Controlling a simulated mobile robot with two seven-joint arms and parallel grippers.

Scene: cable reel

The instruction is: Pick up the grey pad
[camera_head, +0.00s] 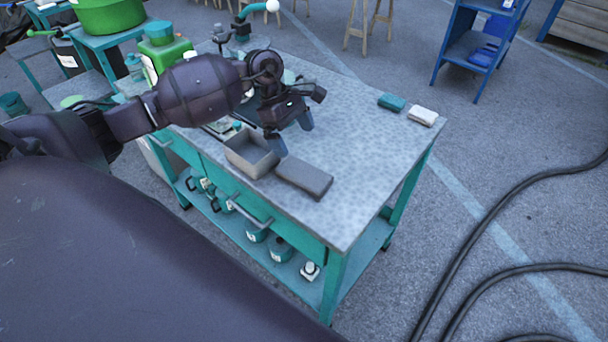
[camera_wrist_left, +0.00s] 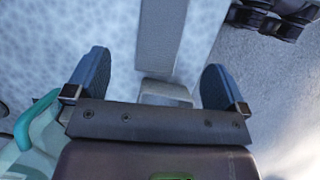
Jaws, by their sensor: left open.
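The grey pad (camera_head: 304,178) lies flat on the workbench top near its front edge, just right of an open grey box (camera_head: 236,150). My left gripper (camera_head: 290,132) hangs over the bench with its fingers pointing down, behind the box and pad. Its blue fingers are apart, with nothing seen held between them. In the left wrist view my left gripper (camera_wrist_left: 155,82) shows both fingers spread. A grey strip (camera_wrist_left: 160,38) shows beyond them; I cannot tell if it is the pad or the box.
The speckled bench top (camera_head: 360,150) is clear right of the pad. A teal block (camera_head: 391,102) and a white block (camera_head: 422,117) lie at its far right corner. A green canister (camera_head: 172,58) stands at its left end. Black cables (camera_head: 470,235) lie on the floor.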

